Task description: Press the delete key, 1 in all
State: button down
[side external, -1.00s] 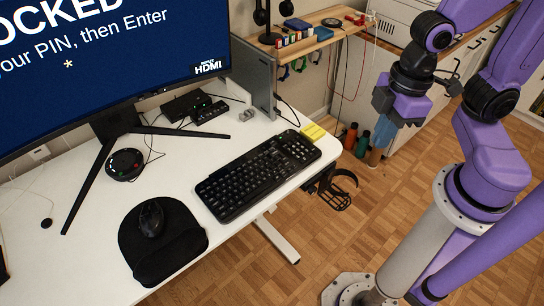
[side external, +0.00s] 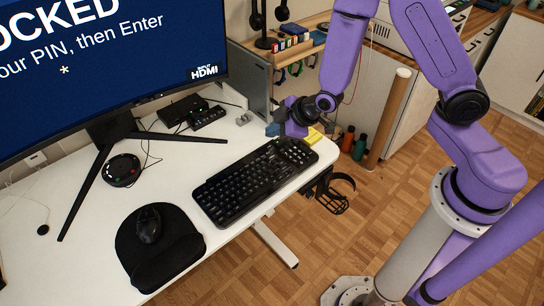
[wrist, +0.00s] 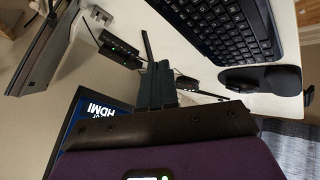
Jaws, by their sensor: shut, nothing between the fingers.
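The black keyboard (side external: 236,186) lies on the white desk, and part of it shows at the upper right of the wrist view (wrist: 215,30). The delete key is too small to tell apart. The monitor (side external: 110,75) shows a locked screen asking for a PIN, with one asterisk. My gripper (side external: 273,129) is near the keyboard's far end, at the desk's back right; its height above the desk is hard to judge. In the wrist view its fingers (wrist: 156,84) are together and empty, pointing past the keyboard.
A yellow block (side external: 314,136) sits just right of my gripper. A grey upright panel (side external: 256,80) and a wooden shelf (side external: 305,48) with small items stand behind. The mouse (side external: 148,226) rests on a black pad (side external: 165,262) at the front.

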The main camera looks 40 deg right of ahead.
aim_at(272, 157)
jog(key=shift+w+d+f+t+h, duration=0.2)
jog(key=shift+w+d+f+t, duration=0.15)
jog(key=shift+w+d, duration=0.25)
jog(key=shift+w+d+f+t+h, duration=0.2)
jog(key=shift+w+d+f+t, duration=0.05)
jog(key=shift+w+d+f, duration=0.25)
jog(key=shift+f, duration=4.3)
jog(key=shift+f, duration=0.2)
jog(key=shift+f, duration=0.25)
jog(key=shift+f, duration=0.3)
jog(key=shift+r, duration=0.75)
